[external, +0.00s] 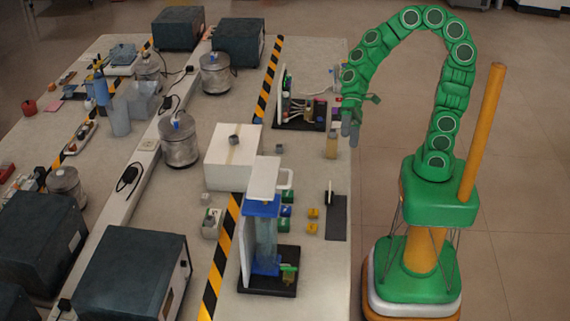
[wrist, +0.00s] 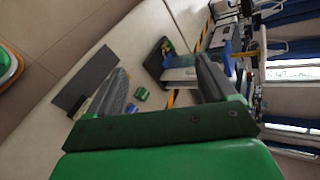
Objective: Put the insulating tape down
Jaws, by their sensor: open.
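My gripper (external: 350,130) hangs at the end of the raised green arm, above the bench's right edge, near a small tan bottle (external: 331,146). In the wrist view its two dark fingers stand wide apart, and the gripper (wrist: 162,66) shows nothing held between them. I cannot pick out the insulating tape for certain in either view. A small grey piece (external: 234,140) sits on the white box (external: 231,170), but it is too small to tell what it is.
A blue and clear apparatus (external: 264,235) stands at the bench's front right. Small yellow blocks (external: 312,220) and a dark flat plate (external: 336,217) lie beside it; the plate shows in the wrist view (wrist: 85,78). A board with devices (external: 300,113) stands further back.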

